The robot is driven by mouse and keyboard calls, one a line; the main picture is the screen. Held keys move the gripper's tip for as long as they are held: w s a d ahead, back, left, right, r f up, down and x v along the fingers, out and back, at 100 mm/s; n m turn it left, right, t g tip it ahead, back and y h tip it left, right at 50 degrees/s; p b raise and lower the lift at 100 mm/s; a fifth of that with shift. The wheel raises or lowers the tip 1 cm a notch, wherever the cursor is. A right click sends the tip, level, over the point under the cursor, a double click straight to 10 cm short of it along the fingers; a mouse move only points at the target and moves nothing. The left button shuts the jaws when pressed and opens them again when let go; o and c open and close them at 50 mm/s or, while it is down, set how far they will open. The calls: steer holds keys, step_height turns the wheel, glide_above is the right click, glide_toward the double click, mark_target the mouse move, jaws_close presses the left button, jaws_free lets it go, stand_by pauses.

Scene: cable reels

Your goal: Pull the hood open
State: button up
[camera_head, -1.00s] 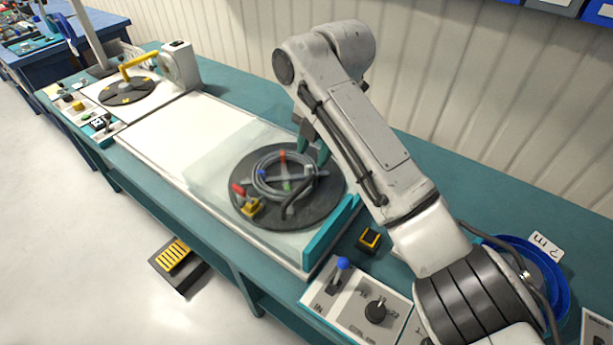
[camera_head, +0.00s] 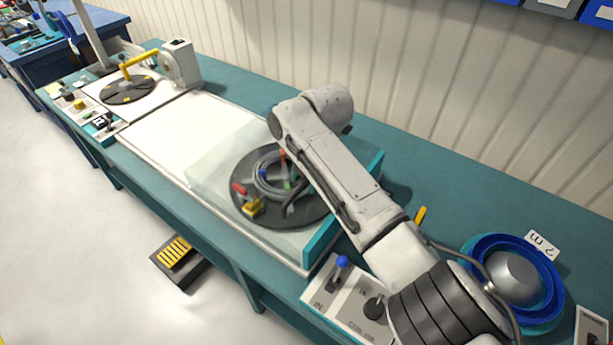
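The hood (camera_head: 321,241) is a clear cover with a teal bar along its right edge. It stands closed over a dark round turntable (camera_head: 248,181) holding a coil of grey cable (camera_head: 262,189) with red, blue and green parts and a yellow block. My arm crosses in front of the hood's right side and hides the middle of the teal bar. The bar shows again beyond the arm. My gripper is hidden behind my arm, so I cannot tell whether it touches the hood.
A panel with a blue-knobbed lever (camera_head: 342,262) lies in front of the hood. A blue bowl-like reel (camera_head: 551,283) is at the right. A white plate (camera_head: 180,130) and a crank station (camera_head: 130,88) lie to the left. A pedal (camera_head: 176,256) is on the floor.

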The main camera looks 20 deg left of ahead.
jaws_close()
stand_by(0.4)
steer(key=shift+a, duration=0.15)
